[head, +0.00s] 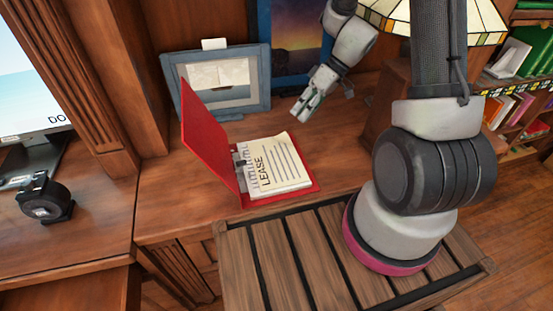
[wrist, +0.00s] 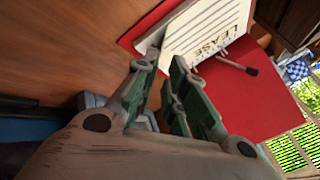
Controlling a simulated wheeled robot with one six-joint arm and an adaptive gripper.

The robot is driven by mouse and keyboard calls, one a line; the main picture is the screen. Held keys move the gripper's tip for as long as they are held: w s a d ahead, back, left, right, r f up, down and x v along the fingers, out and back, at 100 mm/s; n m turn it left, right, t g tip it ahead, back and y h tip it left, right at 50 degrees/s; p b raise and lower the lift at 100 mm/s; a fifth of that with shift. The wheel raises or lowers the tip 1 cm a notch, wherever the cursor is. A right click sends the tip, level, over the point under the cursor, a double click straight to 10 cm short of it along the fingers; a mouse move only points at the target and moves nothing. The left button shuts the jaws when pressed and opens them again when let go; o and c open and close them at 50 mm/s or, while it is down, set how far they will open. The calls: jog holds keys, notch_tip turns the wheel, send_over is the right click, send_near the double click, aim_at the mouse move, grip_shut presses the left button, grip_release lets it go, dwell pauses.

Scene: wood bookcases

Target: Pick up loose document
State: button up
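The loose document is a cream sheet marked "LEASE" (head: 275,162), lying slightly askew on white pages in an open red binder (head: 205,135) on the wooden desk. In the wrist view the sheet (wrist: 205,30) and the red binder (wrist: 235,95) are at the upper right, beyond the fingertips. My gripper (head: 304,112) is above the desk, behind and to the right of the binder in the head view, apart from the sheet. In the wrist view my gripper (wrist: 162,68) shows a narrow gap between its fingers, with nothing held.
A blue-framed picture (head: 218,82) stands behind the binder, with a dark framed picture (head: 295,40) beside it. A stained-glass lampshade (head: 485,20) is at the upper right. A black tape dispenser (head: 45,200) and a monitor are at left. The desk right of the binder is clear.

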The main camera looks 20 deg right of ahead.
jog(key=x, duration=0.7)
jog(key=shift+a+f, duration=0.25)
jog(key=shift+f, duration=0.05)
grip_shut()
